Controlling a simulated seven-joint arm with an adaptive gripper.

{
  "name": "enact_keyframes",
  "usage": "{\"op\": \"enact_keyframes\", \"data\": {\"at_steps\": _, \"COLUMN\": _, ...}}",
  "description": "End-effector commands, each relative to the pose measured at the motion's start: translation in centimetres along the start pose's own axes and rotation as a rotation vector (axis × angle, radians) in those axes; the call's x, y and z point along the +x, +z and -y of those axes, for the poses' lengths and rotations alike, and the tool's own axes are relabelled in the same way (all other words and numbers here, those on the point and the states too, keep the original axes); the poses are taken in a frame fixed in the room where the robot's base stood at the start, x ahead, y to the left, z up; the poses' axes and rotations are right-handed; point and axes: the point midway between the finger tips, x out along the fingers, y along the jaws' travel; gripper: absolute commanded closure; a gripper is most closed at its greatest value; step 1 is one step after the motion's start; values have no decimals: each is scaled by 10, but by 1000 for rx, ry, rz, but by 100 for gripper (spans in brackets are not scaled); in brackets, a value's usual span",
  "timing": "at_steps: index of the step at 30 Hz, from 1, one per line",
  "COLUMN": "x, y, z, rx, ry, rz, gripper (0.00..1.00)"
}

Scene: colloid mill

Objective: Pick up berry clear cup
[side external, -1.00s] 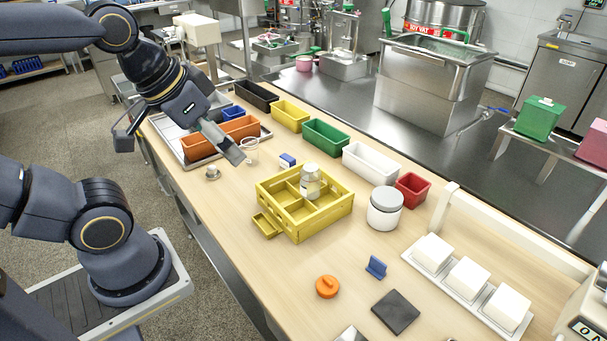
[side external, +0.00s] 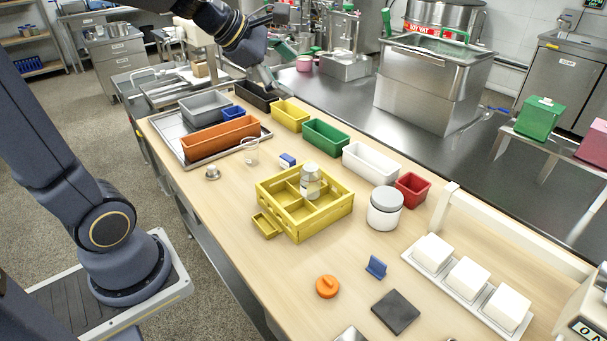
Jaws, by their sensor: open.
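The clear cup (side external: 251,153) stands upright on the wooden table, just right of the orange bin. It looks empty, though its contents are too small to tell. My gripper (side external: 266,76) is open and empty. In the picture it is above and behind the cup, over or just behind the black bin at the table's far edge, well apart from the cup. Its fingers are small and partly hidden by my wrist.
A metal tray (side external: 187,156) holds orange (side external: 220,136), grey and blue bins left of the cup. A small metal piece (side external: 212,173), a blue-and-white box (side external: 287,160) and a yellow divided crate (side external: 305,215) are nearby. Yellow, green and white bins line the back edge.

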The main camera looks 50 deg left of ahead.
Motion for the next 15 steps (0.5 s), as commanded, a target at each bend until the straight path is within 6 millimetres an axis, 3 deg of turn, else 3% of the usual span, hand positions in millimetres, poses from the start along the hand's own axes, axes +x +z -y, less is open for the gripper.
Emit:
{"op": "enact_keyframes", "data": {"at_steps": 1, "x": 20, "y": -32, "z": -27, "rx": -228, "ry": 33, "rz": -42, "gripper": 12}}
{"op": "enact_keyframes", "data": {"at_steps": 3, "x": 42, "y": -82, "z": -59, "rx": -537, "ry": 98, "rz": -93, "gripper": 12}}
{"op": "enact_keyframes", "data": {"at_steps": 6, "x": 66, "y": -164, "z": -86, "rx": -873, "ry": 187, "rz": -172, "gripper": 12}}
{"op": "enact_keyframes", "data": {"at_steps": 10, "x": 82, "y": -257, "z": -86, "rx": -1087, "ry": 248, "rz": -279, "gripper": 12}}
{"op": "enact_keyframes", "data": {"at_steps": 12, "x": 86, "y": -292, "z": -76, "rx": -1139, "ry": 251, "rz": -329, "gripper": 12}}
{"op": "enact_keyframes", "data": {"at_steps": 15, "x": 88, "y": -322, "z": -61, "rx": -1181, "ry": 244, "rz": -377, "gripper": 12}}
